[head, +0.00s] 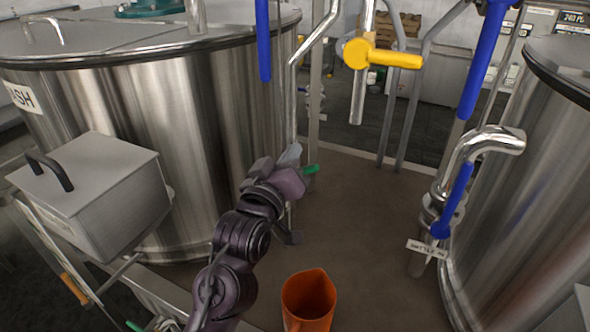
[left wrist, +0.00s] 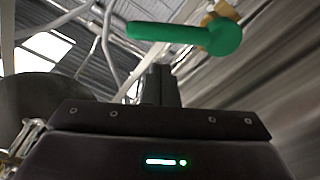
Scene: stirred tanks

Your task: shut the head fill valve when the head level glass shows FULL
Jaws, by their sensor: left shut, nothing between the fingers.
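My left gripper (head: 289,155) is in the middle of the head view, shut and empty, beside the large steel tank at left. A green valve handle (head: 311,169) shows just right of it, partly hidden by the gripper. In the left wrist view the green handle (left wrist: 175,33) lies crosswise above and beyond the shut fingers (left wrist: 160,84), with a gap in the picture; I cannot tell whether they touch. No label names the head fill valve, and I cannot make out a level glass or a FULL mark. My right gripper is out of view.
A steel tank (head: 215,115) stands left, another (head: 520,200) right. A yellow valve handle (head: 395,59) and blue handles (head: 483,60) hang on pipes. A grey lidded box (head: 95,195) is at left. An orange jug (head: 309,300) stands front centre. The brown deck between is mostly clear.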

